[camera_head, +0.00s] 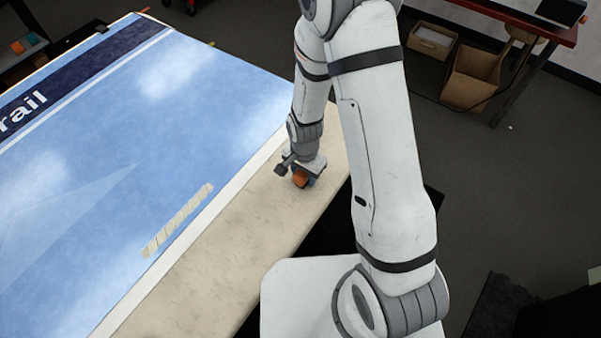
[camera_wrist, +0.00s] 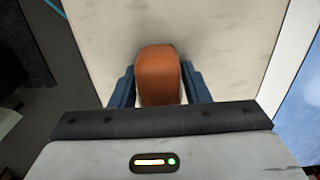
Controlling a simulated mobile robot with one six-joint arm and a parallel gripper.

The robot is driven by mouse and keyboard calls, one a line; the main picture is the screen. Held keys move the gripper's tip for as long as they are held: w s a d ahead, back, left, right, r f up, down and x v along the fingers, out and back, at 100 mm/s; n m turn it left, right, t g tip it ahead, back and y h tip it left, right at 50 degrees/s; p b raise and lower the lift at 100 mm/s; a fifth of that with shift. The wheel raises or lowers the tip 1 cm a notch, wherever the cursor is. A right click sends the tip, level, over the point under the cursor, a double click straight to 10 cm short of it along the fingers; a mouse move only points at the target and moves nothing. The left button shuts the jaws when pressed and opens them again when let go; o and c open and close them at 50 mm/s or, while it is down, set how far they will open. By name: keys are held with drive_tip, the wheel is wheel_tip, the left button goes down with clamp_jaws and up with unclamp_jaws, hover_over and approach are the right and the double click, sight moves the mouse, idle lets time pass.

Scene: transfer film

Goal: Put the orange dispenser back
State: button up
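The orange dispenser (camera_wrist: 159,74) is between the two blue fingers of my gripper (camera_wrist: 159,92) in the wrist view. The fingers lie close along both its sides, with no clear gap, and look shut on it. In the head view the dispenser (camera_head: 300,179) shows as a small orange patch at my gripper (camera_head: 301,175), over the bare beige strip of the table (camera_head: 215,265). Whether its underside touches the table cannot be told. Its lower part is hidden by my gripper.
A large blue printed sheet (camera_head: 120,120) with white lettering covers the table's left part. A strip of pale tape pieces (camera_head: 178,221) lies near its edge. Open cardboard boxes (camera_head: 470,80) stand under a red-edged table at the back right. The beige strip nearer me is clear.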

drive_tip(key=shift+o, duration=1.1)
drive_tip(key=shift+r, duration=0.1)
wheel_tip(320, 180, up, 12)
drive_tip(key=shift+r, duration=0.15)
drive_tip(key=s+d+r+n+t, duration=0.1)
drive_tip(key=s+d+r+n, duration=0.2)
drive_tip(key=r, duration=0.6)
drive_tip(key=s+d+r+n+t, duration=0.2)
drive_tip(key=s+d+r+n, duration=0.2)
drive_tip(key=s+d+r, duration=0.4)
drive_tip(key=shift+s+r+n, duration=0.3)
drive_tip(key=shift+s+r, duration=0.25)
drive_tip(key=shift+s, duration=0.25)
